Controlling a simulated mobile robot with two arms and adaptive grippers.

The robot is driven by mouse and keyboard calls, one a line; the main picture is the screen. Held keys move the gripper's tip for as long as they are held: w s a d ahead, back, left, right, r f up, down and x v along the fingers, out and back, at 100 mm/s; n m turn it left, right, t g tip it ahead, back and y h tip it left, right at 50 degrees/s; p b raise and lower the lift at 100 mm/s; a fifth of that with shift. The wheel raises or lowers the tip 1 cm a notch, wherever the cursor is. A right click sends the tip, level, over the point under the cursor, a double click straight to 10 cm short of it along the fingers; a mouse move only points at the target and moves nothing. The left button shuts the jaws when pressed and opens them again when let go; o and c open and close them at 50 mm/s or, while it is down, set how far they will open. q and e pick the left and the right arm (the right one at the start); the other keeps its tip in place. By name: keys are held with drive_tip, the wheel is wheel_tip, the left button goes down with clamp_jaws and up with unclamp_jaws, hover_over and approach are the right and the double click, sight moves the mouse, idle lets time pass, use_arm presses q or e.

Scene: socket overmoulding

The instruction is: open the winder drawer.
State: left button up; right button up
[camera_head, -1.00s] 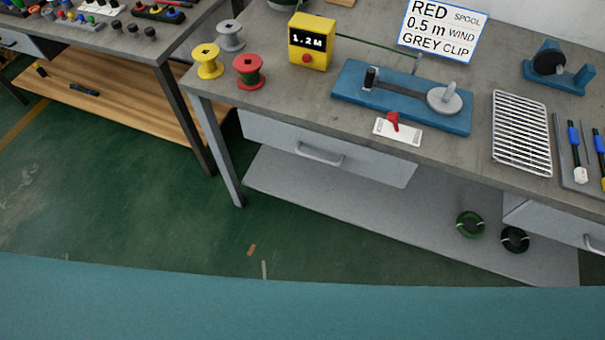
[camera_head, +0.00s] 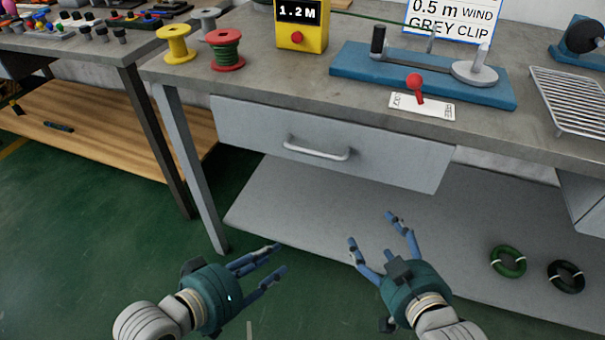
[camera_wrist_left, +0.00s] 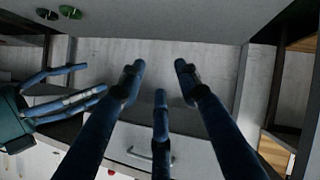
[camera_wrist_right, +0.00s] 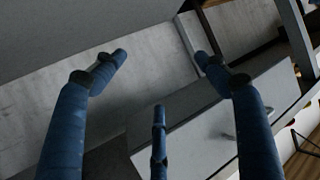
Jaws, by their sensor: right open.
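The winder drawer (camera_head: 375,158) is a grey front under the bench top, below the blue winder, and it looks closed. Its silver bar handle (camera_head: 316,150) is on the front, left of centre. The drawer front also shows in the left wrist view (camera_wrist_left: 190,150) and the right wrist view (camera_wrist_right: 205,140). My left gripper (camera_head: 279,259) is open and empty, below and slightly left of the handle, apart from it. My right gripper (camera_head: 373,228) is open and empty, below the drawer front and right of the handle. Neither touches the drawer.
The blue winder (camera_head: 425,75) and a red lever (camera_head: 415,83) on a white label sit on the bench top (camera_head: 275,82). A grey lower shelf (camera_head: 290,195) lies beneath, holding a green coil (camera_head: 508,261) and a black coil (camera_head: 566,277). A bench leg (camera_head: 190,165) stands left.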

use_arm(q)
wheel_tip(320, 180, up, 8)
drive_tip(key=w+d+n+t+h, duration=0.2)
drive_tip(key=d+h, duration=0.1)
drive_tip(key=n+t+h, duration=0.3)
drive_tip(key=n, duration=0.3)
approach(307, 152)
drive_tip(key=shift+x, duration=4.4)
use_arm(e)
wheel_tip(307, 152, up, 22)
drive_tip(key=w+a+t+y, duration=0.1)
drive_tip(key=a+t+y, duration=0.1)
drive_tip(key=t, duration=0.6)
drive_tip(key=shift+a+r+t+y, duration=0.3)
drive_tip(key=shift+t+y, duration=0.1)
drive_tip(key=shift+y, duration=0.1)
use_arm(q)
clamp_jaws()
